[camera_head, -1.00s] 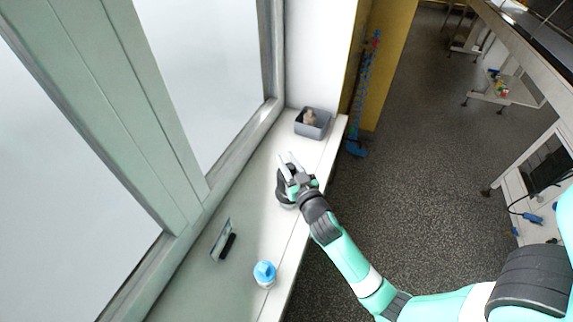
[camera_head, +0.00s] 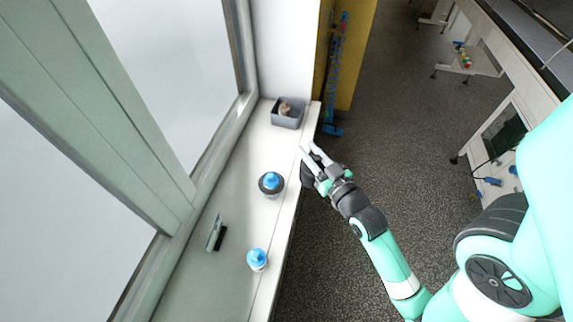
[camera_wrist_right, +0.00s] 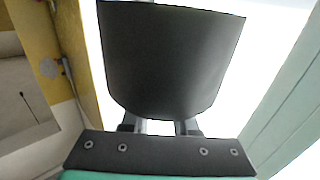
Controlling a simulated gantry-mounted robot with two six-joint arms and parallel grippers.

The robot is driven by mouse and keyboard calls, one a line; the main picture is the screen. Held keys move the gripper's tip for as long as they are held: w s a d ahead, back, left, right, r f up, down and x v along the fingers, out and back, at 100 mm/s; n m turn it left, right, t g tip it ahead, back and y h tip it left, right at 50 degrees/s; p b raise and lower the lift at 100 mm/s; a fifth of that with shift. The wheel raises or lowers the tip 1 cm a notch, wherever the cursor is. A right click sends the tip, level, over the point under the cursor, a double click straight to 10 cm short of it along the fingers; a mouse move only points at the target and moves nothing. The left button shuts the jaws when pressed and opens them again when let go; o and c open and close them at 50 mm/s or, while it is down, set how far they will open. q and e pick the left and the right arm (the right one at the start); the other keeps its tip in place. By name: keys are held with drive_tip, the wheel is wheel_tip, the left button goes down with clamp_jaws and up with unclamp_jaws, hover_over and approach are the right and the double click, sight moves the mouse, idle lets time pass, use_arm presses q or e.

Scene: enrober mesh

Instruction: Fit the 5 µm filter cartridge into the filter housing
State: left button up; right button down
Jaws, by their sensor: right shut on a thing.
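My right gripper (camera_head: 313,157) is shut on a dark cylinder (camera_head: 308,173), held beyond the right edge of the sill. In the right wrist view the dark cylinder (camera_wrist_right: 170,60) fills the space beyond the fingers. I cannot tell whether it is a housing part or a cartridge. A blue-topped piece in a dark round base (camera_head: 271,183) stands on the sill, left of the gripper and apart from it. A white, blue-topped piece (camera_head: 258,260) stands upright nearer the front. No markings are readable. My left gripper is not in view.
A grey bin (camera_head: 287,115) with a beige thing inside stands at the sill's far end. A small dark-edged panel (camera_head: 216,233) is near the window. The window frame bounds the sill (camera_head: 241,215) on the left; open floor lies right.

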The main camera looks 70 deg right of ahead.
drive_tip(key=w+f+b, duration=0.3)
drive_tip(key=w+f, duration=0.1)
drive_tip(key=w+d+f+b, duration=0.1)
drive_tip(key=w+f+b, duration=0.2)
drive_tip(key=w+f, duration=0.1)
drive_tip(key=w+d+f+b, duration=0.1)
drive_tip(key=w+f+b, duration=0.2)
drive_tip(key=w, duration=0.3)
drive_tip(key=shift+d+f, duration=0.1)
drive_tip(key=shift+f, duration=0.4)
drive_tip(key=shift+f+b, duration=0.3)
drive_tip(key=shift+f, duration=0.05)
drive_tip(key=shift+s, duration=0.1)
drive_tip(key=shift+f, duration=0.25)
drive_tip(key=c, duration=0.7)
unclamp_jaws()
drive_tip(key=shift+r, duration=0.1)
